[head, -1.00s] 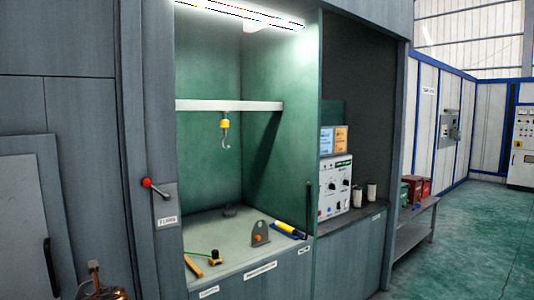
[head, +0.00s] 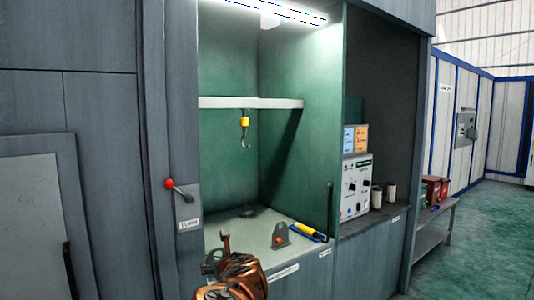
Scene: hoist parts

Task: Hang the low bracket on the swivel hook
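The swivel hook (head: 245,142) hangs below a yellow block under the white beam in the green-walled bay, with nothing on it. A grey upright plate with a rounded top and an orange spot, which looks like the low bracket (head: 281,236), stands on the bay's worktop, below and right of the hook. My gripper (head: 225,240) is at the front left of the worktop, left of the bracket and apart from it. My copper-coloured arm hides part of the worktop's front. The fingers are too small and overlapped to show their opening.
A yellow and blue tool (head: 306,232) lies just right of the bracket. A small dark object (head: 248,211) lies farther back. The white beam (head: 250,103) crosses the bay above. A red-knobbed lever (head: 175,188) sticks out on the left post. The worktop's middle is mostly clear.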

